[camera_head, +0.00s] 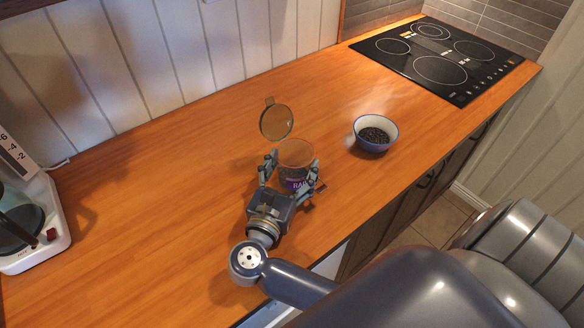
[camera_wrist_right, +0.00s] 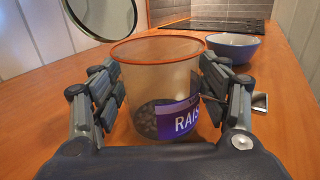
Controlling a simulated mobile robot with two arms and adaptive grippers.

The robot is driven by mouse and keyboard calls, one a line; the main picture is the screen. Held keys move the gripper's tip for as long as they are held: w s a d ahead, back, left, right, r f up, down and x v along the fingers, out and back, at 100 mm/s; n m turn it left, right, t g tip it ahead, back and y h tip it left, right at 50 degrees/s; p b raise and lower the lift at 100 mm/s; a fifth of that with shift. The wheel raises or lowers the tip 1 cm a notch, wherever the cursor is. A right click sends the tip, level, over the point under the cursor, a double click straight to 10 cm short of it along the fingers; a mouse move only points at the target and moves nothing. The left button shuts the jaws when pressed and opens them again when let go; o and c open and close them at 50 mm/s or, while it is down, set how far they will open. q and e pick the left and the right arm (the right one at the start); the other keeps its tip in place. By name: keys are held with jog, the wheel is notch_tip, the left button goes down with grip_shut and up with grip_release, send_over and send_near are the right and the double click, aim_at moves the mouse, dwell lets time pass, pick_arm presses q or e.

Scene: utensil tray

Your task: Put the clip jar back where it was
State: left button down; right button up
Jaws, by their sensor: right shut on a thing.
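The clip jar (camera_head: 295,153) is clear with an orange rim and a purple label, and its round hinged lid (camera_head: 277,121) stands open at the back left. In the right wrist view the jar (camera_wrist_right: 158,75) is upright, with dark raisins low inside and part of a "RAIS" label showing. My right gripper (camera_head: 290,172) is shut around the jar, with a finger on each side; these fingers also flank it in the right wrist view (camera_wrist_right: 165,95). I cannot tell whether the jar's base touches the counter. My left gripper is not in view.
A blue-and-white bowl (camera_head: 376,133) with dark contents stands right of the jar. A black cooktop (camera_head: 440,58) is at the back right, and a white coffee maker (camera_head: 40,222) is at the left. The wooden counter (camera_head: 170,160) is clear between coffee maker and jar.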

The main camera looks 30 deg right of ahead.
jog(key=shift+r, duration=0.15)
jog(key=o, duration=1.7)
jog(key=shift+f, duration=0.2)
jog(key=shift+c, duration=0.2)
jog(key=shift+r, duration=0.25)
jog(key=b+v, duration=0.1)
jog(key=v, duration=0.2)
jog(key=b+v, duration=0.1)
jog(key=v, duration=0.3)
jog(key=b+v, duration=0.2)
jog(key=v, duration=0.2)
jog(key=shift+f, duration=0.25)
jog(key=shift+s+a+r, duration=0.15)
jog(key=shift+s+a, duration=0.25)
jog(key=shift+a, duration=0.1)
